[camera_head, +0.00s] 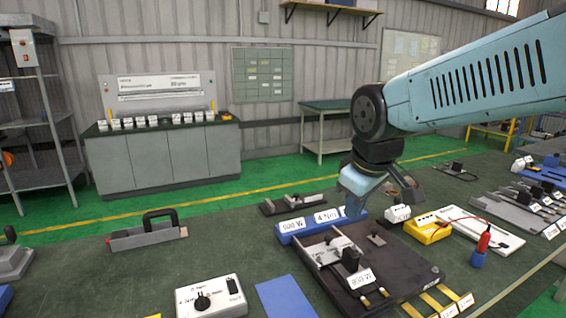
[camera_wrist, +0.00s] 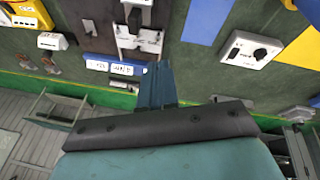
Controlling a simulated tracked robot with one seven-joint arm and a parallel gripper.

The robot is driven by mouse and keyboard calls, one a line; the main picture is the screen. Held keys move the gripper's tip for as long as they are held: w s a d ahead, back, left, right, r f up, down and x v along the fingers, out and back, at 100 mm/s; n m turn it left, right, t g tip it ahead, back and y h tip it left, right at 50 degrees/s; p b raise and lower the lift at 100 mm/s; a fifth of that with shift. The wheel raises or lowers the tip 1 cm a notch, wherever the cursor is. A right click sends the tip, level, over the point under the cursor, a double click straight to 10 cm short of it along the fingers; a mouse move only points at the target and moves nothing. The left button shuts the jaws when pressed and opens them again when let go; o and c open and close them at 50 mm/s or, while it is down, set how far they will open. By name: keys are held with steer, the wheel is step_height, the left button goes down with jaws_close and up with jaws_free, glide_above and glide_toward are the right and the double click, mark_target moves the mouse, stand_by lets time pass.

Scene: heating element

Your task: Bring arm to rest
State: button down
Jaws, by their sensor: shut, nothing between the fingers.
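My arm (camera_head: 480,75), pale blue with dark slots, reaches in from the upper right in the head view. It ends in a dark wrist joint and my gripper (camera_head: 355,212), which points down over the workbench. The fingers look shut and empty. The fingertips are close to the blue block with white labels (camera_head: 305,228), behind the dark fixture plate (camera_head: 345,285); I cannot tell if they touch it. In the wrist view my gripper (camera_wrist: 157,68) shows as a narrow blue-grey shape, with the labelled block (camera_wrist: 112,66) beside it.
A grey cabinet (camera_head: 165,160) stands behind.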

steer(key=s+d+r+m+t, duration=0.1)
steer(key=s+d+m, duration=0.6)
steer(key=d, duration=0.3)
steer(key=shift+r+m+t+h, duration=0.25)
steer(key=shift+m+t+h, duration=0.05)
steer(key=shift+m, duration=0.4)
steer(key=shift+a, duration=0.15)
